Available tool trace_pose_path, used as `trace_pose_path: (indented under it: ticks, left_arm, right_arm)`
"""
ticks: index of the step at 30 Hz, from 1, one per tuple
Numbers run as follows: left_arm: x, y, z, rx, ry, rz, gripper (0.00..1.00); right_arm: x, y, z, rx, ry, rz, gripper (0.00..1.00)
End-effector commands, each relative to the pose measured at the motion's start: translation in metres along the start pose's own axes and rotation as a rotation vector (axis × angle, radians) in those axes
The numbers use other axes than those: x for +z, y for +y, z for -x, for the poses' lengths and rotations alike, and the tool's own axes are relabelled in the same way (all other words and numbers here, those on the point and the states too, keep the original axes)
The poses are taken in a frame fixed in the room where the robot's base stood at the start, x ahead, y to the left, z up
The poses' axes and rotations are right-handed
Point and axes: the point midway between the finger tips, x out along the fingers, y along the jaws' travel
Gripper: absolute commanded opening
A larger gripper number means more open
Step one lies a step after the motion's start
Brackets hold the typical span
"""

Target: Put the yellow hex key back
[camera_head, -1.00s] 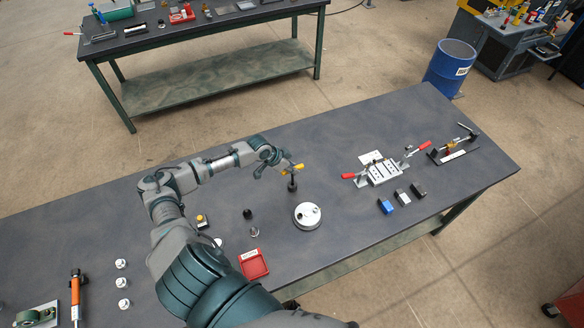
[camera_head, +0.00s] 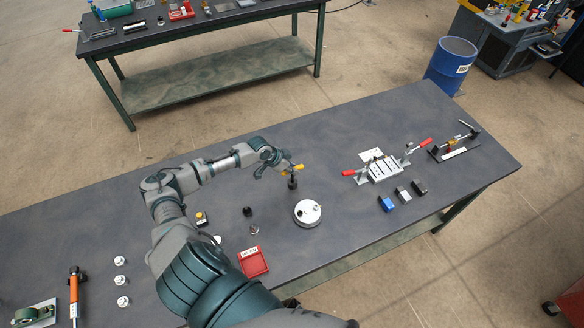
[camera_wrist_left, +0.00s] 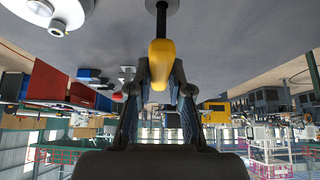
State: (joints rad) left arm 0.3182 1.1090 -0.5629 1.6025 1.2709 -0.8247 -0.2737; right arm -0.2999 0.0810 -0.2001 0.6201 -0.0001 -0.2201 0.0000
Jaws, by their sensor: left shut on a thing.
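The yellow hex key (camera_head: 298,168) is at the far middle of the table, held in my left gripper (camera_head: 287,165). In the left wrist view, its yellow handle (camera_wrist_left: 161,62) lies between the two fingers of the left gripper (camera_wrist_left: 160,85), which is shut on it. A dark shaft runs from the handle toward a round grey base at the picture's top edge. In the head view, a small dark upright piece (camera_head: 292,183) stands just below the yellow handle. I cannot tell whether the key's tip sits in it. My right gripper is not in view.
A round white disc (camera_head: 308,213) stands close in front of the dark piece. A clamp fixture with red handles (camera_head: 383,171) and several small blocks (camera_head: 403,195) are to the right. A red tray (camera_head: 254,262) lies near the front edge. The table behind the gripper is clear.

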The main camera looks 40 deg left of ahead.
Motion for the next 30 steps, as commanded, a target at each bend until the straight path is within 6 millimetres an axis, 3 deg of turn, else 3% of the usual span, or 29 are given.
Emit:
trace_pose_path:
  ticks: [21,22,25,30]
  left_arm:
    - [0.01,0.0,-0.016,0.0,0.001,0.0,0.0]
    - [0.01,0.0,-0.016,0.0,0.001,0.0,0.21]
    - [0.01,0.0,-0.015,0.0,0.001,0.0,0.46]
    - [0.01,0.0,-0.015,0.0,0.001,0.0,0.48]
  right_arm:
    - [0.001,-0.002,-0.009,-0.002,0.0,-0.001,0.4]
    - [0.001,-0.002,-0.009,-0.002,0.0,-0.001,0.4]
    - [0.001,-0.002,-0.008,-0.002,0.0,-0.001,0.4]
    - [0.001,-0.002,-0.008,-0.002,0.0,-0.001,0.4]
